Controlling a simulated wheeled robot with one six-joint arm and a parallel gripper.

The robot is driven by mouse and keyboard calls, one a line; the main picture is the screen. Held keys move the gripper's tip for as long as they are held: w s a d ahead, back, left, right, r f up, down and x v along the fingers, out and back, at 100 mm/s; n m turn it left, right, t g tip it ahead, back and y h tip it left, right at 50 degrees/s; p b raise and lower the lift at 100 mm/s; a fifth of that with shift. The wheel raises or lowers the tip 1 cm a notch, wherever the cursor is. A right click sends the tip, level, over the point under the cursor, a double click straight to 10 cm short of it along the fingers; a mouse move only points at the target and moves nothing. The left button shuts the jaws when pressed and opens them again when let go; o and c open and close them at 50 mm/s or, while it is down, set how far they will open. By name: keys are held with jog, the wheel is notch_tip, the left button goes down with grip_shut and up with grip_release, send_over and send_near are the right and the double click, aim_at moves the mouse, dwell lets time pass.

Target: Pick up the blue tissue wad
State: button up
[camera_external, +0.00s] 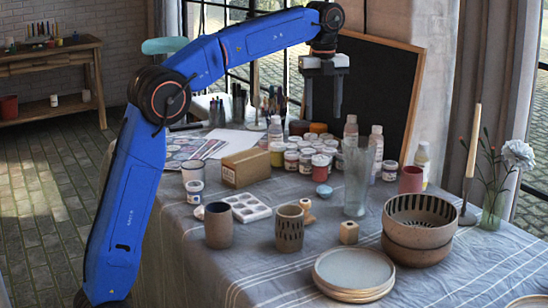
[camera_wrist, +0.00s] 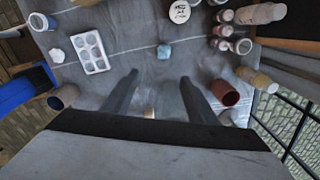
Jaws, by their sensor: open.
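The blue tissue wad (camera_external: 324,191) is a small light-blue lump on the grey cloth, left of a clear glass and in front of the paint jars. It also shows in the wrist view (camera_wrist: 164,52), just beyond my fingertips and roughly centred between them. My gripper (camera_external: 323,113) is open and empty, pointing down well above the table near the paint jars.
A clear glass (camera_external: 357,180) stands close right of the wad. Several paint jars (camera_external: 305,162) and a cardboard box (camera_external: 246,167) lie behind and left. A palette tray (camera_external: 248,208), clay cups (camera_external: 289,228), bowls (camera_external: 420,218) and plates (camera_external: 353,270) surround it. A dark board (camera_external: 378,90) leans behind.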

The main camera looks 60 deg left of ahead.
aim_at(325, 186)
jog(key=shift+m, duration=0.4)
jog(key=f, duration=0.7)
jog(key=w+f, duration=0.1)
jog(key=f, duration=1.5)
jog(key=shift+w+f, duration=0.25)
jog(key=shift+w, duration=0.1)
jog(key=c, duration=1.3)
jog(key=shift+o, duration=0.3)
jog(key=shift+o, duration=0.3)
